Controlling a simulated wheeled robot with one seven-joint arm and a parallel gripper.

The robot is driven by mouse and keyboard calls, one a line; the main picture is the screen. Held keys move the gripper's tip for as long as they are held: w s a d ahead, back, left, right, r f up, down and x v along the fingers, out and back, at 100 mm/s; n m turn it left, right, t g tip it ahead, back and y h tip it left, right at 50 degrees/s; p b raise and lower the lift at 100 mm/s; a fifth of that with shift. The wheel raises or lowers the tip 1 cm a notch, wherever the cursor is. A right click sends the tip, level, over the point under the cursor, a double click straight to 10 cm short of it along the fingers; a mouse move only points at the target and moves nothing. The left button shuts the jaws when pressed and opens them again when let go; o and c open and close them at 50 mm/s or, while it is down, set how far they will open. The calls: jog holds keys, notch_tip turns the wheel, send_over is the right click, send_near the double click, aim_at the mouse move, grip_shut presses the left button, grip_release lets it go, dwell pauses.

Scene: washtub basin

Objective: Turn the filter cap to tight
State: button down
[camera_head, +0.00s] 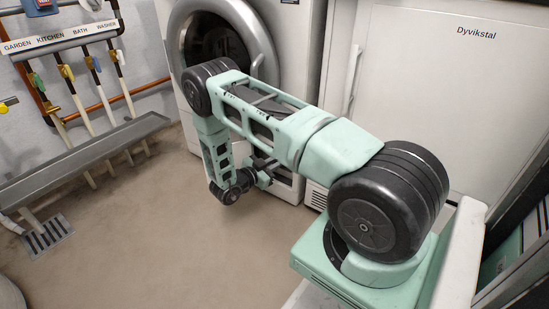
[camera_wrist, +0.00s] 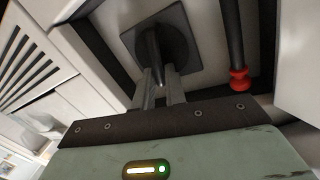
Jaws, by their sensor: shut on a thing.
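The filter cap (camera_wrist: 170,42) is a dark round cap with a raised grip, set on a dark square plate in the wrist view. My gripper (camera_wrist: 158,78) has its two grey fingers shut on the raised grip of the cap. In the head view my gripper (camera_head: 264,170) is low at the front of the white washing machine (camera_head: 285,100). The cap is hidden there behind my arm. I cannot tell from any mark how far the cap is turned.
A black hose with a red end (camera_wrist: 239,80) hangs beside the cap in the wrist view. A white cabinet (camera_head: 430,90) is to the right. The floor (camera_head: 150,240) at left is clear.

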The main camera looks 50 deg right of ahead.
jog(key=shift+s+d+f+m+t+y+p, duration=0.1)
jog(key=shift+s+f+m+t+y+p, duration=0.3)
jog(key=shift+m+p, duration=1.75)
jog(key=shift+s+a+f+m+t+y+p, duration=0.15)
jog(key=shift+m+t+p, duration=0.6)
jog(key=shift+m+p, duration=1.4)
jog(key=shift+s+d+f+m+t+y+p, duration=0.15)
jog(key=shift+s+m+t+y+p, duration=0.3)
jog(key=shift+m+p, duration=1.7)
jog(key=shift+w+t, duration=0.15)
jog(key=shift+t, duration=0.15)
jog(key=shift+f, duration=0.1)
jog(key=c, duration=1.5)
grip_release()
